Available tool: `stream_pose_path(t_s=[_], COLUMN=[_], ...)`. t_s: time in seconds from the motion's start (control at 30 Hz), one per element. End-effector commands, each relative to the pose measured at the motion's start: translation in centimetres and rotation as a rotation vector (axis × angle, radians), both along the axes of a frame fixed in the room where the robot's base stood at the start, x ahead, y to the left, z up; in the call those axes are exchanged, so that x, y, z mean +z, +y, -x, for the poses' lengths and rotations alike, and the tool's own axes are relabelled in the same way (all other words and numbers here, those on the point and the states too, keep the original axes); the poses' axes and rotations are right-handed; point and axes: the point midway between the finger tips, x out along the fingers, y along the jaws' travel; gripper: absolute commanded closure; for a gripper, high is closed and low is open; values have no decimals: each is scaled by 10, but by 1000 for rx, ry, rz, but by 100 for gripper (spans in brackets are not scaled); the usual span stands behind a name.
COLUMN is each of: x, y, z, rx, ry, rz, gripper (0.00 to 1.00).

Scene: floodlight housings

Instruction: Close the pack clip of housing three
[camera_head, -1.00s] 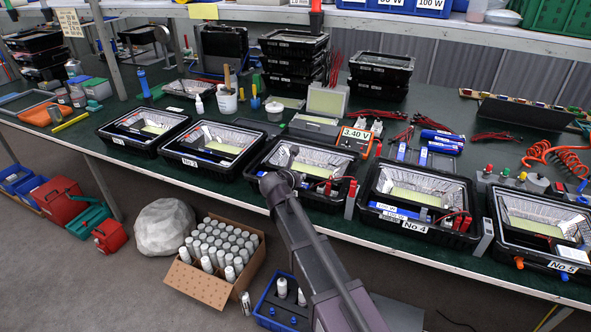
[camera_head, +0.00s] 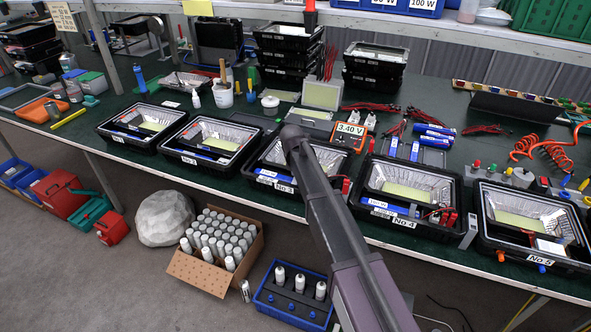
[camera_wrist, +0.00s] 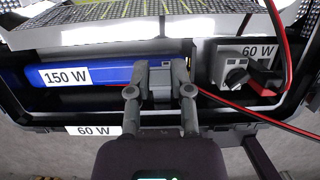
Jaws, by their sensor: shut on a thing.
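Housing three (camera_head: 262,178) is the black-framed box with a reflective inside, third from the left in the head view. In the wrist view a blue pack (camera_wrist: 110,72) labelled 150 W lies along the front of the housing. A grey clip (camera_wrist: 160,92) sits at the pack's right end. My gripper (camera_wrist: 160,76) has its two grey fingers on either side of this clip, shut on it. In the head view my arm covers part of housing three, and my fingers and the clip are hidden there.
Housing four (camera_head: 395,221) stands to the right, another housing (camera_head: 200,163) to the left. A 3.40 V meter (camera_head: 350,130) stands behind.

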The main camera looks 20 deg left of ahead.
Motion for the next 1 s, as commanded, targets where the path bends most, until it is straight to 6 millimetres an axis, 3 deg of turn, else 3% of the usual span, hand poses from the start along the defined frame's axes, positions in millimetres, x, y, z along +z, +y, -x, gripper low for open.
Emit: stream_pose_path(t_s=[0.37,0.9,0.93,1.0], x=[-10,-11,-11,-11], y=[0,-1,-1,-1], z=[-7,-6,-6,-6], rx=[0,0,0,0], ry=[202,231,231,231], rz=[-16,-18,-18,-18], gripper=[100,100,63,42])
